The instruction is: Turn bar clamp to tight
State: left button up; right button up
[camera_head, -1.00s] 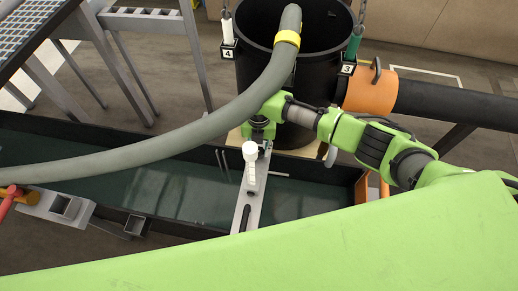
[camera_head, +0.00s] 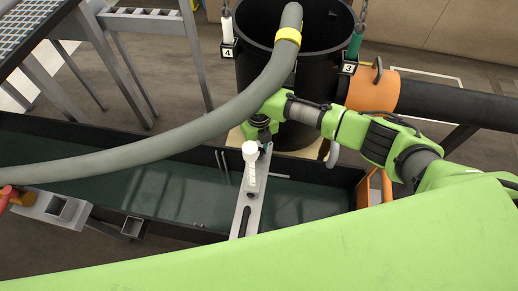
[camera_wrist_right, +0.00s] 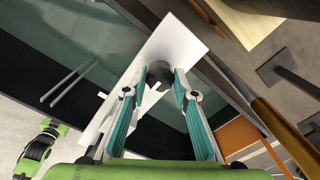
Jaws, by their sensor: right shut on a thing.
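The bar clamp appears as a grey slotted metal bar (camera_head: 242,214) lying across the flume in the head view. A white upright piece (camera_head: 250,165) stands on it. My right gripper (camera_head: 263,138) is at the bar's far end, beside the black tank. In the right wrist view, its fingertips (camera_wrist_right: 161,76) are shut on a dark round knob (camera_wrist_right: 159,75) at the pale plate (camera_wrist_right: 181,45). The fingers hide part of the knob, and I cannot tell how tight the clamp is. My left gripper is not in view.
The flume (camera_head: 160,190) runs left to right with dark walls. A black tank (camera_head: 262,85) stands behind it, with a grey hose (camera_head: 200,130) sweeping from its top to the left. An orange collar (camera_head: 372,90) and black pipe (camera_head: 455,102) lie right of the tank.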

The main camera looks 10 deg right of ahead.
dwell(0.3)
jog(key=o, duration=1.1)
jog(key=shift+c, duration=0.2)
jog(key=shift+r, duration=0.3)
notch_tip(320, 180, up, 11)
jog(key=shift+r, duration=0.2)
